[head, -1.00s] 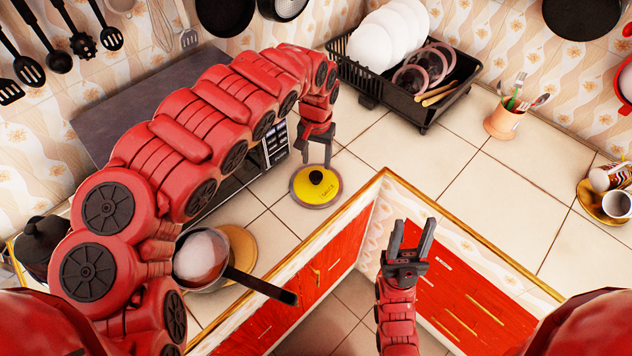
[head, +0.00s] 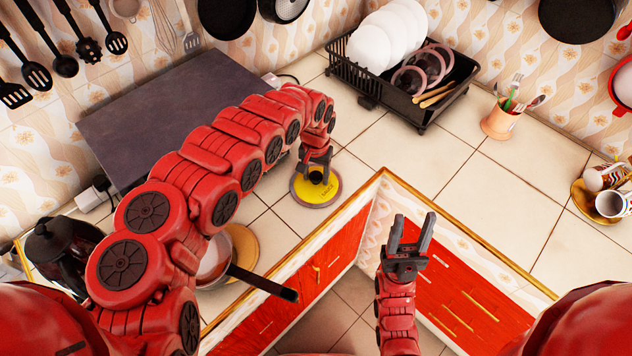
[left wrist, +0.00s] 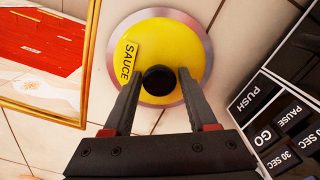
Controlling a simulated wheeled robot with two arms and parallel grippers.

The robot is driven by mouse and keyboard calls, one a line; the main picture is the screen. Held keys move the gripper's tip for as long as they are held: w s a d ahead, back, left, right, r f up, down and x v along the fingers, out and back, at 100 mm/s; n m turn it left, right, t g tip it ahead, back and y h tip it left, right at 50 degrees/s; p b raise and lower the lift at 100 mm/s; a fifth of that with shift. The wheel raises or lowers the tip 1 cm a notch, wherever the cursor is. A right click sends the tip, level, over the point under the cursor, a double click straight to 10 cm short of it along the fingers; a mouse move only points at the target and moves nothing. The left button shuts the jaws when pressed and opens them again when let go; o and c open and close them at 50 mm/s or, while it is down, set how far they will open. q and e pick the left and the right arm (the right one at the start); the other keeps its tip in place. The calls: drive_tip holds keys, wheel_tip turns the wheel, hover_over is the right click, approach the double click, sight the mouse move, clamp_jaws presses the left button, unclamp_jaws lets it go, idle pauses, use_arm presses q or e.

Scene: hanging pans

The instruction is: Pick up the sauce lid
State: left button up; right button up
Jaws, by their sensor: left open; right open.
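The sauce lid (head: 327,193) is a yellow disc with a grey rim and a black knob, lying on the tiled counter near its inner corner. In the left wrist view the lid (left wrist: 186,40) shows its SAUCE label, with the black knob (left wrist: 159,80) at its middle. My left gripper (head: 316,176) is right over the lid. In the left wrist view its open fingers (left wrist: 158,82) stand on either side of the knob, with gaps between; I cannot tell the exact height. My right gripper (head: 411,222) is open and empty, in front of the red cabinets, away from the lid.
A dark microwave (head: 170,110) stands left of the lid, its buttons close by in the left wrist view (left wrist: 285,125). A pan (head: 215,262) with a long handle sits at the front left. A black dish rack (head: 415,100) stands behind. The counter right of the lid is clear.

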use_arm(q)
clamp_jaws()
drive_tip(key=shift+w+r, duration=0.1)
drive_tip(key=shift+r, duration=0.05)
idle(0.4)
